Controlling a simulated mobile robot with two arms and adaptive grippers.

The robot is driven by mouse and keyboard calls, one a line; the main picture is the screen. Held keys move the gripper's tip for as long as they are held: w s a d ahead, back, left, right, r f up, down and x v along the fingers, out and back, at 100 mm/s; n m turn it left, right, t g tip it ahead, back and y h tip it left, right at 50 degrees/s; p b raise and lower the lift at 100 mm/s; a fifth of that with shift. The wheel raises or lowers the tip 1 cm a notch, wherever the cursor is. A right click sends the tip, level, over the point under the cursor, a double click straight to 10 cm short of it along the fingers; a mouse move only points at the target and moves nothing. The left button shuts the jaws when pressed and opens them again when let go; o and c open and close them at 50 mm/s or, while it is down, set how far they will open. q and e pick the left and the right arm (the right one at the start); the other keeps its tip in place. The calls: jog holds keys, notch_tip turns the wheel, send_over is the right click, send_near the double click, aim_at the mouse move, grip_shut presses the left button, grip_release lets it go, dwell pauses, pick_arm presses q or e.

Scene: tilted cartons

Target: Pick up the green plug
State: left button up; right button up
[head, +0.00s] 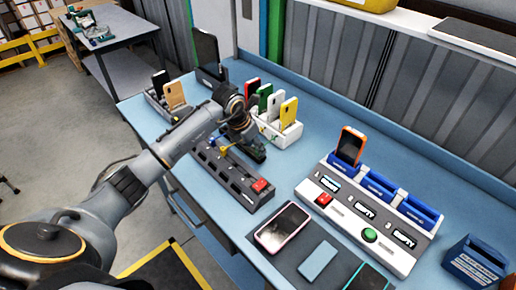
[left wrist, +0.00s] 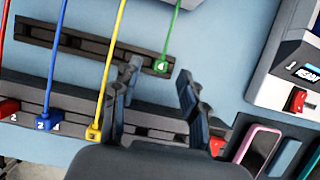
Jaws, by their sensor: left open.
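The green plug (left wrist: 161,66), with a pale number mark and a green cable running up from it, sits at the right part of a dark rail (left wrist: 85,42) in the left wrist view. My left gripper (left wrist: 158,78) is open. Its two fingers stand apart, one to each side of the plug in the picture; I see no contact. In the head view my left gripper (head: 250,148) is over the bench beside a dark socket strip (head: 228,175); I cannot make out the green plug there. My right gripper is not in view.
A yellow plug (left wrist: 93,133), a blue plug (left wrist: 48,122) and a red plug (left wrist: 8,108) sit along the nearer strip. A white phone rack (head: 278,128) stands behind the gripper. A console (head: 370,215) with blue docks is at right. Bare bench lies between.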

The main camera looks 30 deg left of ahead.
pick_arm(q)
jog(key=shift+x, duration=1)
jog(key=shift+w+f, duration=0.15)
grip_shut()
